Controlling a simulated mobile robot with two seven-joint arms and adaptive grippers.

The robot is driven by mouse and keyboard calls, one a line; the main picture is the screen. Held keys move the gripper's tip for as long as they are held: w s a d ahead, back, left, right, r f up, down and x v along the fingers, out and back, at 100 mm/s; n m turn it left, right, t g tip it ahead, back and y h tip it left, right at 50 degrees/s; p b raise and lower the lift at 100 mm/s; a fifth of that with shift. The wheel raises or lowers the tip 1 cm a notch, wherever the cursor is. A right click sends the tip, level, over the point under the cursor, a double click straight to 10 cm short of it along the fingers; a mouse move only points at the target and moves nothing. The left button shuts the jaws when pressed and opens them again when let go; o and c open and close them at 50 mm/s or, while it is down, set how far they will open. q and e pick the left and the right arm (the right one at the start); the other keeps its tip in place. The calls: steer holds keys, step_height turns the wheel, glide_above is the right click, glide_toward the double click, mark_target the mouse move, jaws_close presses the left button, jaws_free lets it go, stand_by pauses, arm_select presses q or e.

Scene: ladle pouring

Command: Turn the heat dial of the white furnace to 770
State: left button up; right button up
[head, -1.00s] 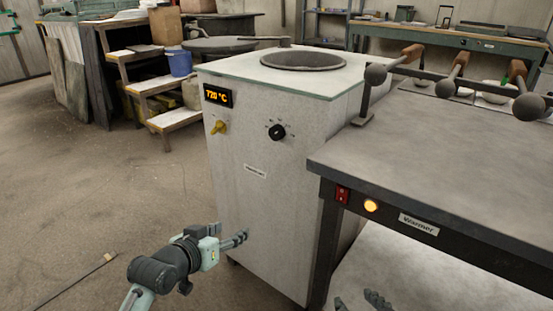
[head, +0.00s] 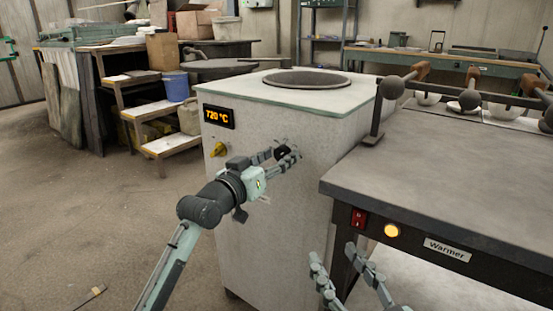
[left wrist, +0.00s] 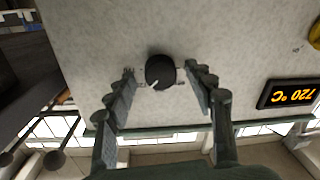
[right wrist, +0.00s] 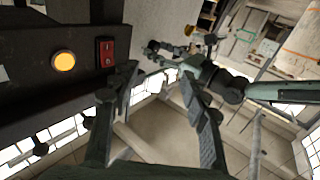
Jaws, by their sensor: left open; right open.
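The white furnace (head: 265,220) stands in the middle of the head view, its display (head: 218,116) reading 720 °C. The black heat dial (head: 282,151) is on its front face, partly hidden by my left gripper (head: 285,154). In the left wrist view the dial (left wrist: 160,71) shows between the tips of my open left gripper (left wrist: 163,82), with a gap on each side. A yellow knob (head: 218,149) sits below the display. My right gripper (head: 343,262) is open and empty, low in front of the warmer table; it also shows in the right wrist view (right wrist: 160,78).
The warmer table (head: 450,165) stands right of the furnace, with a red switch (head: 358,218) and a lit orange lamp (head: 391,230). A rack with ladles (head: 470,98) stands on it. Wooden steps (head: 165,145) are behind at left.

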arm_select(q)
steer(key=shift+c, duration=0.6)
steer(key=c, duration=1)
steer(key=shift+c, duration=0.2)
steer(key=shift+m, duration=0.3)
steer(key=m+p, duration=0.2)
steer(key=m, duration=0.2)
steer(key=m+p, duration=0.2)
steer(key=m, duration=0.2)
steer(key=shift+f, duration=0.1)
steer(key=shift+m+h, duration=0.4)
arm_select(e)
steer(key=s+d+f+g+h, duration=0.3)
steer(key=s+d+f+g, duration=0.1)
steer(key=f, duration=0.4)
steer(key=s+d+f+m+g+h, duration=0.1)
steer(key=s+d+f+g+h, duration=0.2)
steer(key=d+f+g, duration=0.3)
steer(key=shift+s+d+f, duration=0.4)
steer(key=shift+d+f, duration=0.75)
steer(key=shift+d, duration=0.35)
